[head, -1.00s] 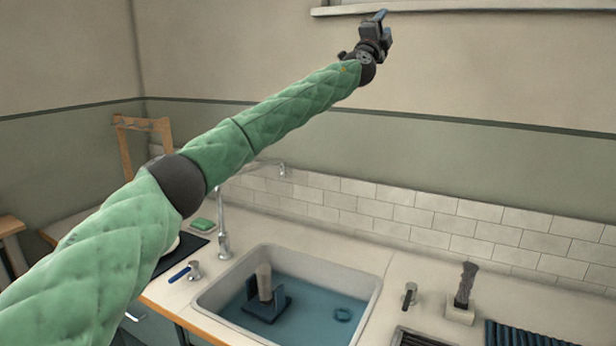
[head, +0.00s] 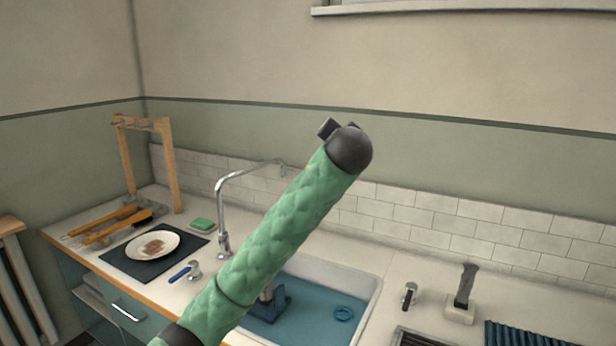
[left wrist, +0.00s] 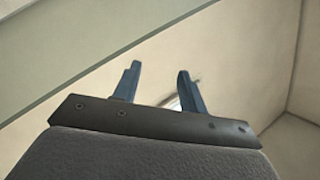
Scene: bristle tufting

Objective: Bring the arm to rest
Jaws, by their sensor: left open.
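My left arm, in a green quilted sleeve, rises from the bottom of the head view and crosses in front of the sink. At its end the dark wrist hides most of my left gripper (head: 328,128); only a small dark part shows past it. In the left wrist view the two blue fingers of my left gripper (left wrist: 155,88) stand apart with nothing between them. The gripper is raised clear of the counter. My right gripper is in neither view.
The sink (head: 372,290) holds blue water and a dark blue fixture partly behind my arm. A curved faucet (head: 222,215) stands behind my arm. Left are a plate (head: 140,247) on a dark mat (head: 115,262), brushes, a green sponge (head: 202,224) and a wooden rack (head: 172,170). Right is a holder (head: 460,312).

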